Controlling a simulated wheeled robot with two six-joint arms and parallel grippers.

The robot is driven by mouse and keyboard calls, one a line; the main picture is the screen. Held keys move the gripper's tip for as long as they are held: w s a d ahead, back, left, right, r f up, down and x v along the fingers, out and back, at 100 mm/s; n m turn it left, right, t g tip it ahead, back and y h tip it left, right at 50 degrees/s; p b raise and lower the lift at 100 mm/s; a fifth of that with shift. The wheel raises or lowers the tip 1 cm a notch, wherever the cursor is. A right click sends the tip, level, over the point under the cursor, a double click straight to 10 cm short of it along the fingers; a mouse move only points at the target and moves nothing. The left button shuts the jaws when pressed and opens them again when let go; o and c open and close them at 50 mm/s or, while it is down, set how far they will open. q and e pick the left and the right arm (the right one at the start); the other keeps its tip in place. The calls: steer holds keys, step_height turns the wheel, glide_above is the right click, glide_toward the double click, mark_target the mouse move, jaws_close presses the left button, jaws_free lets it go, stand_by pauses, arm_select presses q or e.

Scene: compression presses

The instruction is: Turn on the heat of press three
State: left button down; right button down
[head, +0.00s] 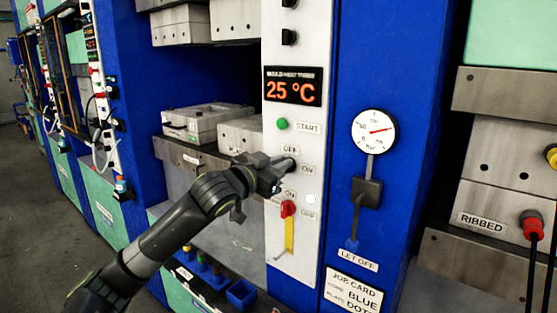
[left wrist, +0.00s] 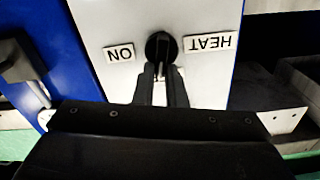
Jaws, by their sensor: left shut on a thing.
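My left gripper (head: 284,166) reaches in from the left to the white control strip in the head view. In the left wrist view its fingers (left wrist: 161,75) are shut on a black heat knob (left wrist: 160,46). The HEAT label (left wrist: 208,43) and the ON label (left wrist: 120,53) flank the knob, upside down in that view. In the head view the gripper mostly hides the knob, between the OFF label (head: 289,149) and the ON label (head: 308,169). The mould heat display (head: 292,91) above reads 25 °C. My right gripper is not in view.
A green START button (head: 282,124) sits above the gripper. A red switch (head: 287,208) with a yellow strip below sits under it. A pressure gauge (head: 375,131) and a dark let-off valve (head: 367,192) are on the blue panel at right. A job card (head: 354,290) hangs below.

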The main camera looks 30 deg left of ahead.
arm_select(q)
steer(key=m+p, duration=0.1)
steer(key=m, duration=0.3)
steer(key=shift+d+m+p, duration=0.3)
steer(key=shift+d+p, duration=0.05)
steer(key=m, duration=0.4)
steer(key=shift+d+f+m+p, duration=0.25)
steer(key=shift+f+m+p, duration=0.05)
steer(key=shift+f+p, duration=0.1)
steer(key=shift+s+d+f+m, duration=0.1)
steer(key=shift+f+m, duration=0.15)
steer(key=shift+m, duration=1.3)
steer(key=shift+d+f+m, duration=0.1)
steer(key=shift+f+m, duration=0.1)
steer(key=shift+m, duration=1.35)
steer(key=shift+a, duration=0.1)
steer(key=c, duration=1.5)
jaws_free()
